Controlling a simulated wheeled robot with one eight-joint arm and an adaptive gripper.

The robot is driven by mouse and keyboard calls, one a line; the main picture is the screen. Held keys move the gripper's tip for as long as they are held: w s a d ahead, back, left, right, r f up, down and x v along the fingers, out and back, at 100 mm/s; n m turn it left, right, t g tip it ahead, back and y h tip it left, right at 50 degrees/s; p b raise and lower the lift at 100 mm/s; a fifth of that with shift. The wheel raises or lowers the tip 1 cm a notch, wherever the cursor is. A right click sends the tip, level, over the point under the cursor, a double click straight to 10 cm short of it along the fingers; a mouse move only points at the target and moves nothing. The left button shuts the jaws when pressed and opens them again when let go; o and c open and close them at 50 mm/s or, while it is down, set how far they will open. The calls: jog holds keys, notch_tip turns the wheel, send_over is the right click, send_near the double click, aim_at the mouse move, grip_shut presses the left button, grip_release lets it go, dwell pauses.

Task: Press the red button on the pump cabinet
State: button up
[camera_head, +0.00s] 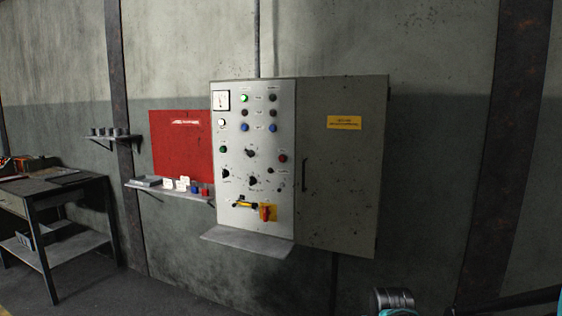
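A grey cabinet (338,190) hangs on the wall in the middle of the head view, its lighter control panel (225,180) facing left of its closed door. A small red button (283,158) sits at the right side of the panel, about mid-height, beside a black rotary knob (250,153). A green button (223,149) is at the panel's left on about the same level. Lower down is a red switch handle on a yellow plate (267,212). Labels are too small to read. My gripper is not recognisable in this view.
A narrow ledge (245,240) juts out below the panel. Left of it are a red board (180,140) and a small shelf (165,191) with blocks and small cylinders. A workbench (50,186) stands at far left. The floor before the cabinet looks clear.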

grip_shut()
dwell(1.2)
